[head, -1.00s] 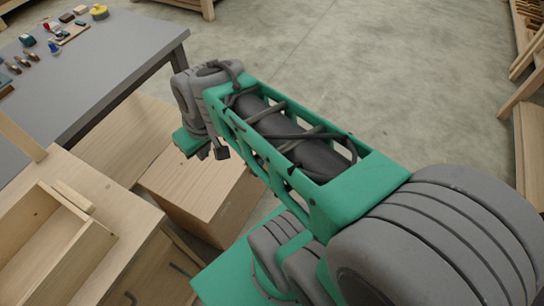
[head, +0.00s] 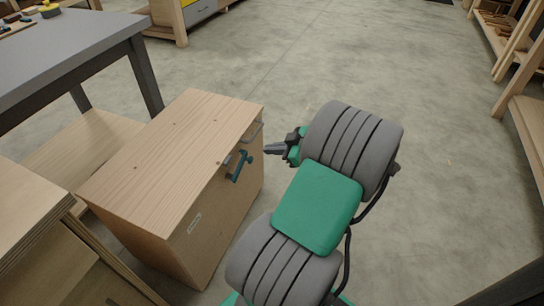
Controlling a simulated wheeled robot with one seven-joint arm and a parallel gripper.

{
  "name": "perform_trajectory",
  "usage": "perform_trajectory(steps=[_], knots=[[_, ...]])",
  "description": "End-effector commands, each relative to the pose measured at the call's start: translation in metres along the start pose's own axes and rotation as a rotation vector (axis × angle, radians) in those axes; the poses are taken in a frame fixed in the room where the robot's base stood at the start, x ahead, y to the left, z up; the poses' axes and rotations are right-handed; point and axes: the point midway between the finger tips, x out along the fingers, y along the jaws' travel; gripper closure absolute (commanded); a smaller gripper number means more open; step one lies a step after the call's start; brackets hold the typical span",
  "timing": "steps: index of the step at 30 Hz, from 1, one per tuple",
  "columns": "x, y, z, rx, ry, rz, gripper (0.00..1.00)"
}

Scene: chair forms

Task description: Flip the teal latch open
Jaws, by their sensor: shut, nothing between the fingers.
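The teal latch (head: 240,167) is on the right-hand side face of a wooden box (head: 178,150), near its top edge, in the head view. Its bar hangs down at a slant, with a small teal piece at its right. My gripper (head: 268,150) is shut and empty. It points left toward that same face, a little to the right of the latch and just above it in the picture. I cannot tell whether it touches the box. A grey metal handle (head: 252,132) is on the face beside the gripper tips.
A grey table (head: 65,45) stands at the upper left. A wooden workbench (head: 25,215) is close by at the lower left. Open concrete floor (head: 430,150) lies to the right of my arm. Wooden shelving (head: 520,60) stands at the far right.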

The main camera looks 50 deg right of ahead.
Motion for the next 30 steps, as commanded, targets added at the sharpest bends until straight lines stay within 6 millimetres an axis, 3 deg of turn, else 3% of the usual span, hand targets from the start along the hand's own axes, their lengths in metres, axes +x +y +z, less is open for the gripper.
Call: perform_trajectory(steps=[1, 9, 12, 18, 30], knots=[[0.014, -0.002, 0.003, -0.002, 0.0, -0.005, 1.0], [0.074, -0.003, 0.003, -0.001, 0.0, -0.005, 1.0], [0.085, -0.002, 0.02, 0.003, -0.002, -0.002, 1.0], [0.096, -0.001, 0.029, 0.001, -0.002, -0.001, 1.0], [0.098, -0.002, 0.026, 0.016, 0.0, -0.019, 1.0]])
